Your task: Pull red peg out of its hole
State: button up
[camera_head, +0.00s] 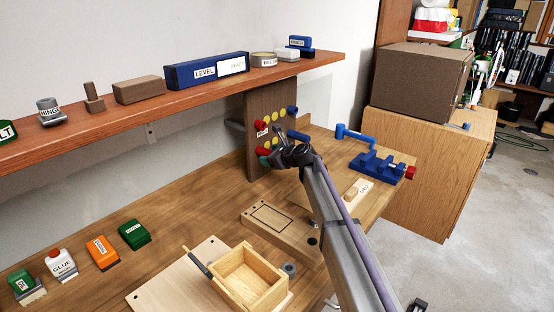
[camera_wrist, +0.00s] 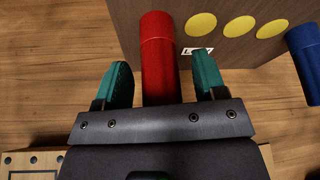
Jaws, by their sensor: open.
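An upright brown peg board (camera_head: 257,105) stands on the workbench below the shelf. A red peg (camera_wrist: 160,60) sticks out of it towards my wrist camera, and it also shows in the head view (camera_head: 262,151). My gripper (camera_wrist: 163,80) is open, with one teal finger on each side of the red peg. I see gaps between peg and fingers, and the peg's near part is hidden behind the gripper body. Another red peg (camera_head: 261,126) sits higher on the board. In the head view, my wrist hides part of the board's lower area.
Yellow discs (camera_wrist: 241,27) and a blue peg (camera_wrist: 304,62) lie right of the red peg. A blue vise (camera_head: 375,165) stands to the right on the bench. A wooden box (camera_head: 245,300) is in front. The shelf (camera_head: 120,112) overhangs the back.

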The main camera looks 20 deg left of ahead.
jog(key=shift+c, duration=0.3)
jog(key=c, duration=1)
jog(key=shift+d, duration=0.15)
jog(key=shift+c, duration=0.2)
